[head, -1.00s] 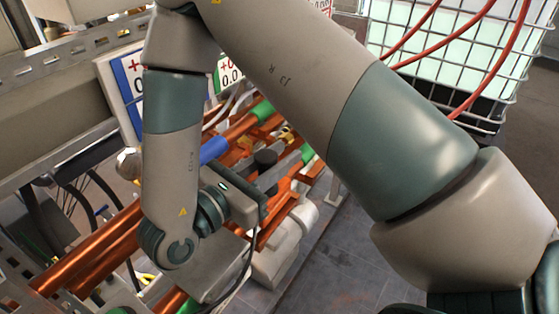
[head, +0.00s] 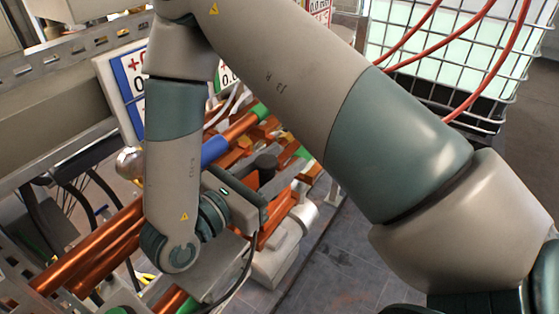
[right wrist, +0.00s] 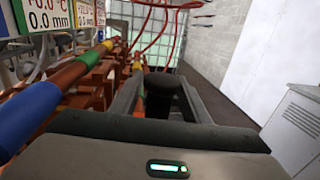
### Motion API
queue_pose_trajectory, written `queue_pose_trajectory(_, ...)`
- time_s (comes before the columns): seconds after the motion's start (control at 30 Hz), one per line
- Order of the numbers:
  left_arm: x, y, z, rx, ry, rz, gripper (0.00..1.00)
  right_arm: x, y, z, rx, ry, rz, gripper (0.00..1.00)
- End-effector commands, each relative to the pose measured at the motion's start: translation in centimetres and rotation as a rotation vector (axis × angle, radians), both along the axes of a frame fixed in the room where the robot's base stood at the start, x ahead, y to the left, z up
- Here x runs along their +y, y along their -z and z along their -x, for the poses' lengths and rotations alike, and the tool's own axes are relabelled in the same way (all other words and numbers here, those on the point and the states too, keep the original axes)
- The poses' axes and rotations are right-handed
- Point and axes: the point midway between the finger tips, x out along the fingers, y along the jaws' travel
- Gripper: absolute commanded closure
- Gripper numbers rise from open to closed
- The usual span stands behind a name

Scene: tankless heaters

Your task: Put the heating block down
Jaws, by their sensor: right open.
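My right gripper (head: 272,180) is open at the copper pipework in the head view. In the right wrist view its two grey fingers (right wrist: 163,88) stand on either side of an upright black round-topped handle (right wrist: 165,97), with the right finger partly behind it. The black top also shows in the head view (head: 265,161), just beyond the gripper body. I take this handle to belong to the heating block; the block's body below it is hidden by my gripper. Whether the fingers touch the handle cannot be told. My left gripper is not in view.
Copper pipes (head: 75,250) with coloured bands run along the left. Display panels (right wrist: 45,20) stand above them. A caged white tank (head: 440,50) with red hoses is at the back. A grey cabinet (right wrist: 298,130) is at the right. Dark floor (head: 335,265) lies open beside the pipework.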

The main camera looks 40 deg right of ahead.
Motion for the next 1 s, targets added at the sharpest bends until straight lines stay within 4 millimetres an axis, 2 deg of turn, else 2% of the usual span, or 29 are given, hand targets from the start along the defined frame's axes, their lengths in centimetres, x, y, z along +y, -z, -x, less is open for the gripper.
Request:
queue_pose_trajectory(0.17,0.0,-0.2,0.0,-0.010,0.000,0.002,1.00,0.0,-0.4,0.0,0.000,0.000,0.000,0.58)
queue_pose_trajectory(0.37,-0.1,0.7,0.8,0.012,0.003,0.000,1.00,2.3,-0.2,0.5,-0.001,-0.003,0.001,0.58)
queue_pose_trajectory(0.7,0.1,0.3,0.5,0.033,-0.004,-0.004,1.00,6.6,-0.3,1.5,-0.002,-0.001,0.001,0.58)
queue_pose_trajectory(1.0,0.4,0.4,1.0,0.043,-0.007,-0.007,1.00,7.3,-0.3,1.7,0.000,0.000,0.000,0.58)
